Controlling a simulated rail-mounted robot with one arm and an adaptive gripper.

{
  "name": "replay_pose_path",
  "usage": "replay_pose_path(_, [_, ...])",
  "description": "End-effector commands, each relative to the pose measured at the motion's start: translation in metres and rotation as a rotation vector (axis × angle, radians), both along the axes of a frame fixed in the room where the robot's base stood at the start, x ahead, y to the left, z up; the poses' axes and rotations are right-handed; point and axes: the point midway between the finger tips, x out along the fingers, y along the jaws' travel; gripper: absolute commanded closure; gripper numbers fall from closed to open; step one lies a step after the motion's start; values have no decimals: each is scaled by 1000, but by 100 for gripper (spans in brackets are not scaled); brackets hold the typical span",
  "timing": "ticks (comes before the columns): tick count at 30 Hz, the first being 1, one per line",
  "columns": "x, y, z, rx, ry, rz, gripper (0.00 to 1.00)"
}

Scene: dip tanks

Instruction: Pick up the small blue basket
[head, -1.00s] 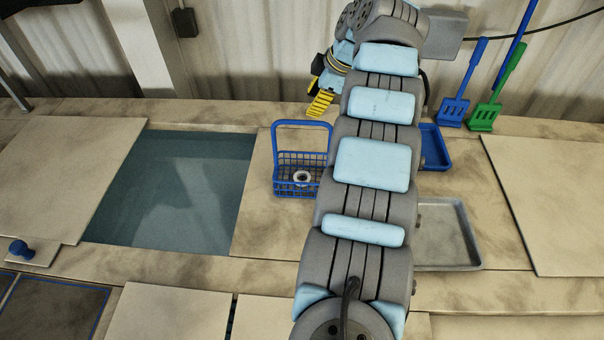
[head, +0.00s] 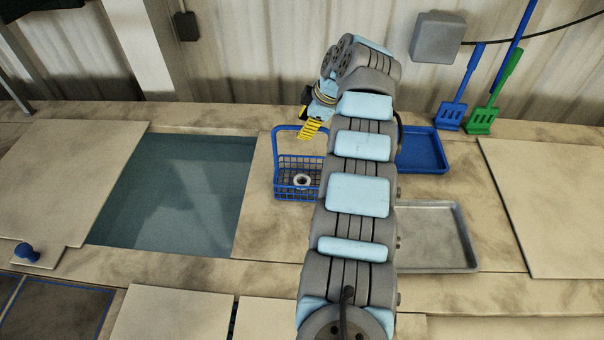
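The small blue basket (head: 296,189) stands upright on the counter, just right of the open tank. It is a wire basket with a tall blue handle arching over it. A white ring-shaped piece (head: 302,181) lies inside. My gripper (head: 312,129), with yellow ridged fingers, is at the upper right of the basket, near the right end of the handle's top bar. I cannot tell whether it touches the handle. The gap between the fingers does not show clearly. My arm hides the counter to the basket's right.
The open tank (head: 185,190) with dark liquid lies left of the basket. Right of my arm are a blue tray (head: 420,150) and a grey metal tray (head: 435,238). Blue and green spatulas (head: 481,120) lean on the wall. Pale lids (head: 65,185) cover other tanks.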

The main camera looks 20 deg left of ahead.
Motion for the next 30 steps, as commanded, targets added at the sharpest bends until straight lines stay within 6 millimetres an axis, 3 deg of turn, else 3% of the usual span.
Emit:
replay_pose_path(7, [1,8,-16,-1,-2,0,55])
replay_pose_path(30, [1,8,-19,-1,-2,0,55])
